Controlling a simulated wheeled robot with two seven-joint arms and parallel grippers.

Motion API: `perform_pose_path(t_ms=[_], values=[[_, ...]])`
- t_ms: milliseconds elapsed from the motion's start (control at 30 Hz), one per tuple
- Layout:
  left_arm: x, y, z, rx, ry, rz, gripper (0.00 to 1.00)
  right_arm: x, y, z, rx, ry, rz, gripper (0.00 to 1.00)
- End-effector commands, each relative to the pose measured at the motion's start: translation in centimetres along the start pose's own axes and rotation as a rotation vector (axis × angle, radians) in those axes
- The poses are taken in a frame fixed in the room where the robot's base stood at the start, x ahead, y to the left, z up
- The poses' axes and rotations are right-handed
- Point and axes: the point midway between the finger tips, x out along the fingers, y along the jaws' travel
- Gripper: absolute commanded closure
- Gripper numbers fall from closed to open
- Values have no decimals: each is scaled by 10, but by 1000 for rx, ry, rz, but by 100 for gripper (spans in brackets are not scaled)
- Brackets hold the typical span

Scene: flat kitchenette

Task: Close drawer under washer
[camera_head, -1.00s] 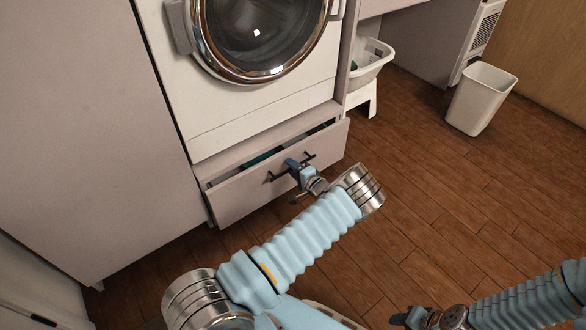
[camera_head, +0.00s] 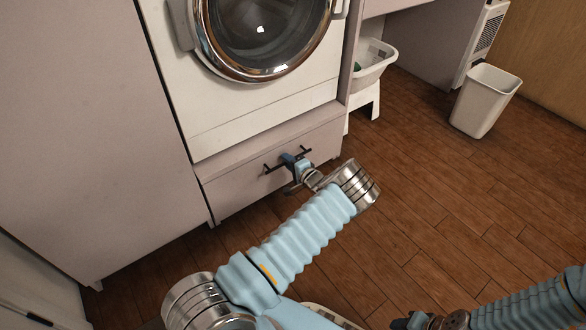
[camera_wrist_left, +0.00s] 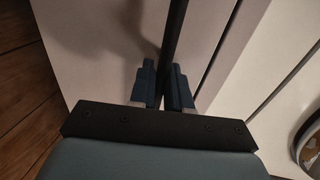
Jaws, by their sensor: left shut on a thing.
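The washer (camera_head: 262,104) is white with a round chrome-ringed door. Under it is a pale drawer (camera_head: 240,190) with a dark bar handle (camera_head: 270,169). The drawer front looks flush or nearly flush with the cabinet, and no opening shows above it. My left gripper (camera_head: 289,160) is at the middle of the handle. In the left wrist view its two blue fingers (camera_wrist_left: 162,84) stand on either side of the dark handle bar (camera_wrist_left: 175,35), shut on it. Part of my right arm shows at the lower right of the head view, its gripper (camera_head: 400,322) partly cut off by the bottom edge.
A tall pale cabinet (camera_head: 80,120) stands left of the washer. At the right, a white basket (camera_head: 372,68) sits on a white stool (camera_head: 368,103). A white bin (camera_head: 484,100) stands on the wooden floor (camera_head: 440,190), which is clear in front of the drawer.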

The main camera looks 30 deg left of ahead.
Motion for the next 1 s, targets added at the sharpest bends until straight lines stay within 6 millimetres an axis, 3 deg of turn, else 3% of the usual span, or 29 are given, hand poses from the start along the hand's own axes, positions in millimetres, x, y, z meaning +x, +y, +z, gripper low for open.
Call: perform_pose_path(t_ms=[200,233,300,667,767,1000], values=[[4,-3,0,0,2,-2,100,-1,0,0,0,1,0,57],[4,-3,0,0,2,-3,80,-1,0,0,0,1,0,57],[4,-3,0,0,2,-3,70,-1,0,0,0,1,0,57],[-2,-4,0,0,2,-4,70,-2,-1,0,0,1,0,57],[-16,-4,-1,0,2,-3,70,-5,-2,0,0,1,1,57],[-75,-3,-1,1,5,0,70,-12,-3,-1,1,4,2,57]])
